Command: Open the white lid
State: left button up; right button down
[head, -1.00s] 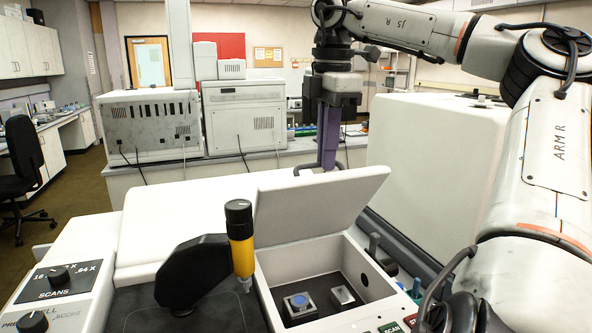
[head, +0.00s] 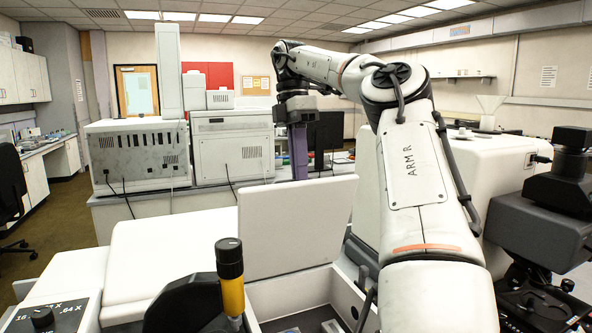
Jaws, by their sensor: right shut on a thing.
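The white lid (head: 296,226) stands raised, nearly upright, at the back of an open compartment whose white rim (head: 291,297) shows at the bottom of the head view. My right gripper (head: 299,155) points down at the lid's top edge. Its purple fingers show above that edge, and their tips are hidden behind the lid. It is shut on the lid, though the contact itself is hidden. My left gripper is not in view.
A yellow and black dropper-shaped part (head: 231,278) stands left of the compartment. A control panel with a knob (head: 42,317) is at lower left. A white housing (head: 440,163) stands behind my right arm, and dark apparatus (head: 540,215) is at far right.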

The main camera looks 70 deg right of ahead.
jog(key=shift+d+f, duration=0.1)
jog(key=shift+f, duration=0.45)
jog(key=c, duration=2)
grip_release()
jog(key=shift+w, duration=0.1)
jog(key=shift+c, duration=0.2)
jog(key=shift+o, duration=0.9)
jog(key=shift+w+d+f, duration=0.2)
jog(key=shift+d, duration=0.2)
jog(key=shift+s+a+r, duration=0.1)
jog(key=shift+a+r, duration=0.15)
